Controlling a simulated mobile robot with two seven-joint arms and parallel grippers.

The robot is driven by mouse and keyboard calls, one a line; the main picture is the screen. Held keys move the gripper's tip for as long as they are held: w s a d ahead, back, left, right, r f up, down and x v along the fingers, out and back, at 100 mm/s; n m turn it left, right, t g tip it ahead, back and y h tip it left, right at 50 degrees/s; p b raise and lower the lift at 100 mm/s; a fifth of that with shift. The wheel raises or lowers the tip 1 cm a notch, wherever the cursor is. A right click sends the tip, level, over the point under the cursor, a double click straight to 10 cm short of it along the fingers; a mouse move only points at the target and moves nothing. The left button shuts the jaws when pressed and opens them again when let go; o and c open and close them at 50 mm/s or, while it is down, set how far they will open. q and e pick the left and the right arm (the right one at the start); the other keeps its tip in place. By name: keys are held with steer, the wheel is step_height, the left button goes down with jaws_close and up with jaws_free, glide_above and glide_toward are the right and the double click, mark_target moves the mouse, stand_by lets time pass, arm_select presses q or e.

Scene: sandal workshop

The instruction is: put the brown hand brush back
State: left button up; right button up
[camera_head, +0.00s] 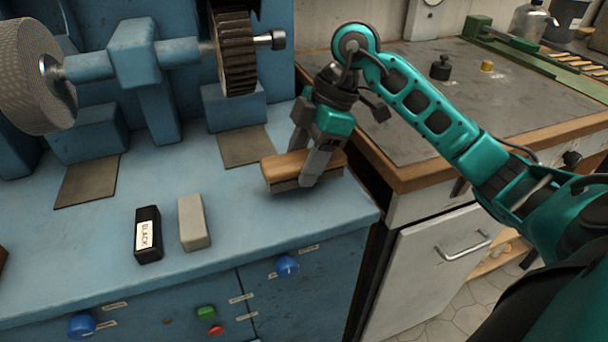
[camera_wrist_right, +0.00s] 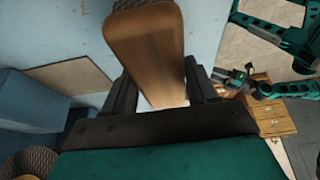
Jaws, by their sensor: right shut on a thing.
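The brown hand brush (camera_head: 284,168) has a wooden back and a darker underside. It is at the right end of the blue machine bench top (camera_head: 185,262), near the front right corner. My right gripper (camera_head: 313,172) comes down from above and is shut on the brush, with fingers on its two long sides. In the right wrist view the wooden back of the brush (camera_wrist_right: 148,45) lies between the two fingers (camera_wrist_right: 158,88). I cannot tell whether the brush touches the bench top.
A black block labelled BLACK (camera_head: 148,235) and a grey block (camera_head: 194,222) stand left of the brush. Behind are a toothed wheel (camera_head: 234,52) and a pale abrasive wheel (camera_head: 30,75). A grey-topped workbench (camera_head: 450,105) stands to the right, across a gap.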

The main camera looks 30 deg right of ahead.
step_height(320, 180, down, 3)
steer(key=shift+b, duration=0.35)
steer(key=shift+f, duration=0.1)
steer(key=shift+f, duration=0.2)
steer(key=o, duration=0.9)
steer(key=shift+o, duration=0.2)
steer(key=shift+r, duration=0.1)
